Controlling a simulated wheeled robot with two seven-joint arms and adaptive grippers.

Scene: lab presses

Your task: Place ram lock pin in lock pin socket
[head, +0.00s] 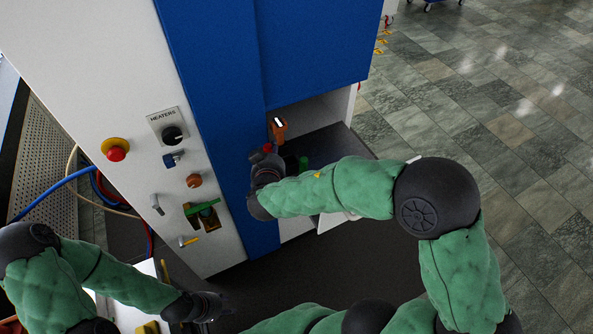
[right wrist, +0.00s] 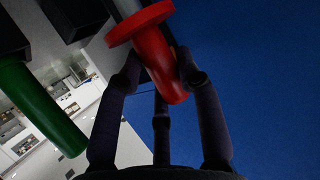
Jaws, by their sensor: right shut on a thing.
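A red pin with a wide flange (right wrist: 155,50) fills the upper middle of the right wrist view; I take it for the ram lock pin. My right gripper (right wrist: 160,78) is shut on it, with fingers on both sides of its shaft. A grey metal part shows beyond the flange; whether the pin touches it I cannot tell. In the head view a small red bit of the pin (head: 267,148) shows by my right gripper (head: 265,163), at the press opening. I cannot make out the lock pin socket. My left gripper (head: 205,306) is low, left of centre, its fingers unclear.
A green handle (right wrist: 42,105) stands left of the pin; green also shows in the opening (head: 303,163). The blue press column (head: 222,110) and control panel (head: 180,150) stand left.

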